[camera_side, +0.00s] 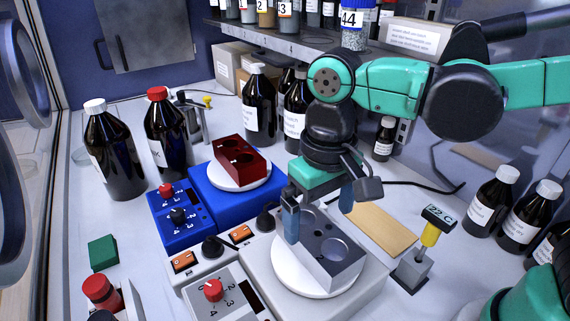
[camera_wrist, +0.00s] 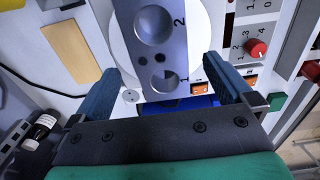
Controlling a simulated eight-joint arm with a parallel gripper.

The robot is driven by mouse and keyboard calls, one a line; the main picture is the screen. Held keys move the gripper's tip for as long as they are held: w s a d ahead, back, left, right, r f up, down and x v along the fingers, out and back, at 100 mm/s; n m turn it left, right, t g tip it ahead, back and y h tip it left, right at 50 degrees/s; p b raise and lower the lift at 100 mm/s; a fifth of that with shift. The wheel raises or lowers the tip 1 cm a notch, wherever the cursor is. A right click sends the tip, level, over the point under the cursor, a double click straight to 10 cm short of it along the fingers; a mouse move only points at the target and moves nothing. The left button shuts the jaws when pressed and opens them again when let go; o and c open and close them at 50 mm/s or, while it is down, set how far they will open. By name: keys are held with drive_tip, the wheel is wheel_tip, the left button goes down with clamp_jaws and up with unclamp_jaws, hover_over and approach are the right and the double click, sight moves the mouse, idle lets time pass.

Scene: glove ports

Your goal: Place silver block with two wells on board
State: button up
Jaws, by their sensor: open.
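The silver block (camera_side: 330,248) has two wells marked 1 and 2 and lies on the white round plate (camera_side: 290,276) of a grey device. The wrist view shows the block (camera_wrist: 152,55) too, with the well marked 1 nearer my gripper. My gripper (camera_side: 319,208) is open, with its blue fingers apart. In the wrist view, its fingers (camera_wrist: 165,88) stand on either side of the block's near end, with gaps. I cannot tell how far down they reach. The tan board (camera_side: 372,228) lies flat and bare to the right; it also shows in the wrist view (camera_wrist: 70,52).
A red block (camera_side: 240,160) sits on a blue device (camera_side: 212,188) behind. Dark bottles (camera_side: 493,200) stand at the right, others (camera_side: 115,150) at the back left. A cable runs behind the board.

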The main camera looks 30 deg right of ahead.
drive_tip(key=shift+d+r, duration=0.2)
drive_tip(key=shift+r, duration=0.05)
drive_tip(key=w+d+t, duration=0.1)
drive_tip(key=d+t, duration=0.6)
drive_tip(key=d, duration=0.5)
drive_tip(key=shift+w+f, duration=0.25)
drive_tip(key=shift+w, duration=0.1)
drive_tip(key=g, duration=0.3)
hover_over(318, 235)
drive_tip(key=s, duration=0.3)
drive_tip(key=shift+w+a+r, duration=0.2)
drive_tip(key=shift+a+r, duration=0.1)
drive_tip(key=shift+t, duration=0.3)
drive_tip(key=shift+x, duration=2.75)
clamp_jaws()
